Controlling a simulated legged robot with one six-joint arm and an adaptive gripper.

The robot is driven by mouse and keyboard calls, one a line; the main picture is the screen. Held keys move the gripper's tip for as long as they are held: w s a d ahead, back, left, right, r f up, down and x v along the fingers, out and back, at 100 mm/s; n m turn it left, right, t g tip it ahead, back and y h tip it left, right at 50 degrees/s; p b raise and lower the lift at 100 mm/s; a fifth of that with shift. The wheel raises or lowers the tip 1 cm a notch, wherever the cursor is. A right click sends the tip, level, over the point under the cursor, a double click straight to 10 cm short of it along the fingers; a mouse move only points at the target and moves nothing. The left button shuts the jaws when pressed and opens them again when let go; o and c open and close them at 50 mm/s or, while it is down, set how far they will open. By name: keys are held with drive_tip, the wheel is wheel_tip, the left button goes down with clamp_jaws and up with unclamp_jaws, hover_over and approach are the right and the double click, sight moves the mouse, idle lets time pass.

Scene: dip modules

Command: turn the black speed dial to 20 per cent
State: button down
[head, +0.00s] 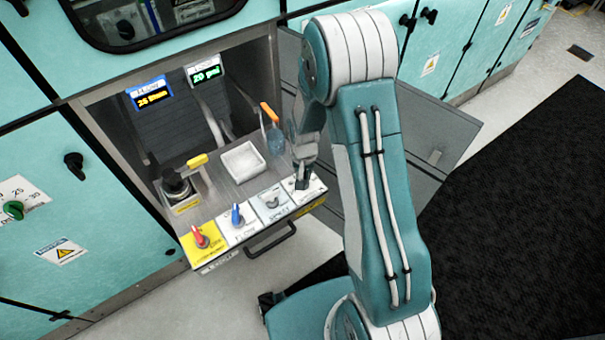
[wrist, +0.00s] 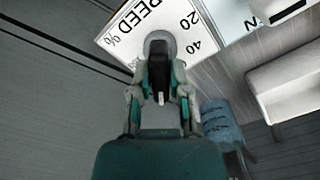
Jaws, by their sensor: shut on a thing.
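The black speed dial (wrist: 159,76) stands on a white plate (wrist: 118,36) printed "SPEED %", with 20 and 40 at the right of the dial in the wrist view. My gripper (wrist: 159,92) is shut on the dial, one finger at each side of it. In the head view my gripper (head: 304,180) reaches down onto the speed plate (head: 314,190), the rightmost plate on the drawer front. The dial is mostly hidden by my fingers there. I cannot tell which mark the dial points to.
Other plates hold a red dial (head: 200,237), a blue dial (head: 237,215) and a grey dial (head: 271,201). Behind them are a white tray (head: 243,162), a blue bottle (head: 275,138) and a black valve with a yellow handle (head: 176,185). A drawer handle (head: 270,241) juts out in front.

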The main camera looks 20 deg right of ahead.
drive_tip(key=n, duration=0.6)
drive_tip(key=shift+w, duration=0.2)
drive_tip(key=n, duration=0.6)
drive_tip(key=shift+n, duration=0.4)
drive_tip(key=n, duration=1.2)
drive_tip(key=shift+s, duration=0.1)
drive_tip(key=shift+n, duration=0.4)
drive_tip(key=c, duration=0.6)
unclamp_jaws()
drive_tip(key=shift+s+a, duration=0.1)
wheel_tip(320, 180, up, 12)
